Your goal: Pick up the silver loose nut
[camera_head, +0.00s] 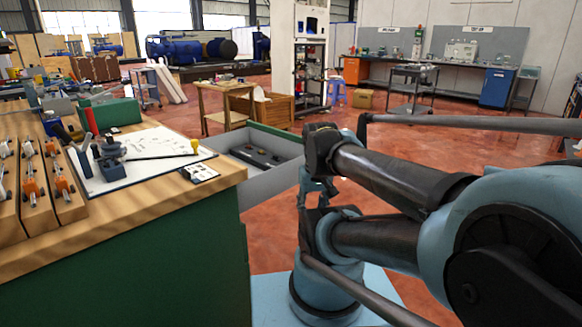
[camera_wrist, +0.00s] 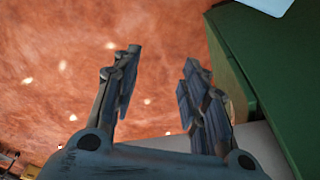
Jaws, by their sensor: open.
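I cannot make out the silver loose nut in either view. My gripper (camera_wrist: 158,78) is open and empty, with its two fingers apart over the red floor in the wrist view. In the head view my gripper (camera_head: 318,190) hangs just right of an open grey drawer (camera_head: 262,188), partly hidden by my arm. Small dark items lie in the drawer, too small to name. The drawer sticks out of the green workbench (camera_head: 190,262). A grey surface, which may be the drawer (camera_wrist: 262,148), shows at the lower right of the wrist view beside the green cabinet side (camera_wrist: 285,75).
On the wooden top lie a white board (camera_head: 140,163) with a small vise (camera_head: 110,160), a small card (camera_head: 199,173), a green box (camera_head: 113,112) and wooden racks (camera_head: 60,180) with orange parts. A small wooden table (camera_head: 225,88) stands farther back.

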